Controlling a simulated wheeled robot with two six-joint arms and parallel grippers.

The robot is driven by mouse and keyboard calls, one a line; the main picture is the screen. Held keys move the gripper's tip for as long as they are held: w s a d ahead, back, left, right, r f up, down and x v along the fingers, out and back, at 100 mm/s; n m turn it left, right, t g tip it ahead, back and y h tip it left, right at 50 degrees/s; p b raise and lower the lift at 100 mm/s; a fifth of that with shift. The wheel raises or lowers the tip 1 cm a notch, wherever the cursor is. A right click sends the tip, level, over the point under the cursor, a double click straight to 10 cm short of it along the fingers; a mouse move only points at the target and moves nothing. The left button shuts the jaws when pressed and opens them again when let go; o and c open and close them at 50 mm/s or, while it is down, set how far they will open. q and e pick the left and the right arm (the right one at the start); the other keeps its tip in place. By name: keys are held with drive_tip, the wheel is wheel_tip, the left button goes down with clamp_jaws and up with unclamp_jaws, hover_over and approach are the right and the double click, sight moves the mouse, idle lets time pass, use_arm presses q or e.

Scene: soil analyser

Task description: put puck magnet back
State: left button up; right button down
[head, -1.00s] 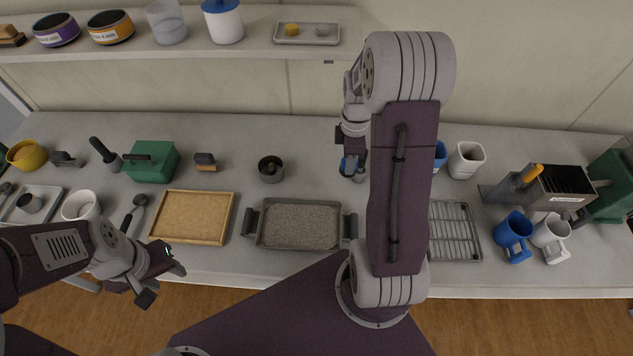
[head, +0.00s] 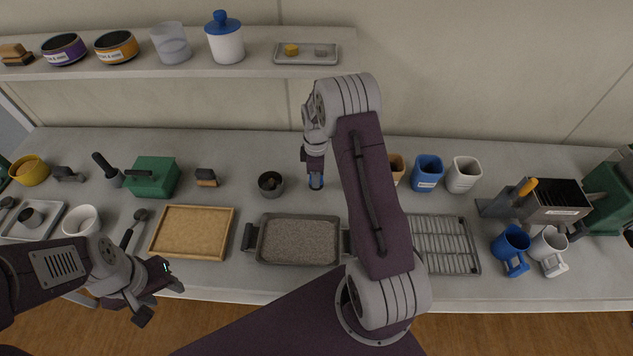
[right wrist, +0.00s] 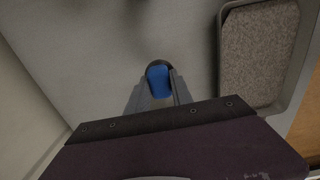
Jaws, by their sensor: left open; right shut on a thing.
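My right gripper (head: 315,178) reaches down over the counter, just right of a small dark round cup (head: 270,184) and behind the grey tray of soil. It is shut on a small blue thing with a dark round edge, seemingly the puck magnet (right wrist: 158,80), seen between the fingers in the right wrist view. The fingers and arm hide part of it, and I cannot tell whether it touches the counter. My left gripper (head: 160,300) is open and empty at the counter's front edge, below the wooden-framed board (head: 192,207).
The soil tray (head: 256,226) and a wire rack (head: 445,245) lie in front. Several cups, including a blue one (head: 427,172), stand right of my right arm. A shelf (head: 390,72) above holds a small tray (head: 282,60). Counter behind the soil tray is mostly clear.

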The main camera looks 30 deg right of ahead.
wheel_tip(320, 180, down, 3)
drive_tip(key=shift+p, duration=0.3)
drive_tip(key=shift+f, duration=0.3)
drive_tip(key=shift+f, duration=0.2)
drive_tip(key=c, duration=1.1)
unclamp_jaws()
drive_tip(key=shift+r, duration=0.1)
drive_tip(key=shift+r, duration=0.1)
